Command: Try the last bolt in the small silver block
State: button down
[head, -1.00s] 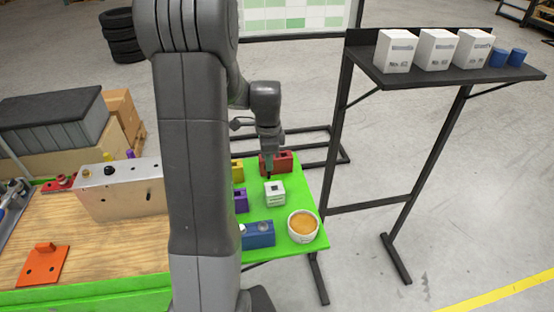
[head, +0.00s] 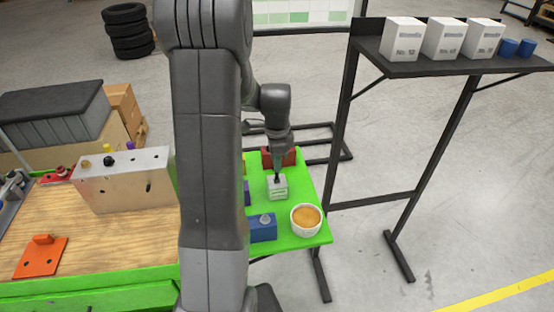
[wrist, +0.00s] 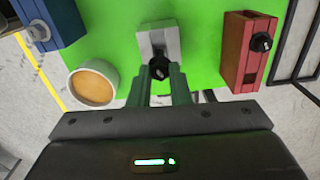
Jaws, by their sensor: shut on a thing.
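The small silver block (head: 278,192) stands on the green board in the head view, and it also shows at the top middle of the wrist view (wrist: 172,40). My gripper (head: 277,178) is right over its top, pointing down. In the wrist view my gripper's two fingers (wrist: 161,88) are shut on a black-headed bolt (wrist: 159,71). The bolt's head overlaps the near edge of the block, where a dark slot shows. The bolt's lower end is hidden, so I cannot tell whether it is in the block's hole.
A red block (wrist: 246,50) with a black-headed bolt stands to the right in the wrist view. A blue block (head: 263,231) and a white bowl (head: 306,230) stand nearer in the head view. A metal chassis (head: 125,182) stands left; a dark shelf (head: 450,67) holds white boxes.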

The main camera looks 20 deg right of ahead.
aim_at(277, 179)
dwell(0.7)
jog(key=shift+f+b, duration=1.9)
jog(key=shift+f, duration=0.7)
jog(key=c, duration=1.3)
grip_release()
jog(key=shift+o, duration=0.2)
jog(key=shift+r+p, duration=2.2)
jog(key=shift+r, duration=0.85)
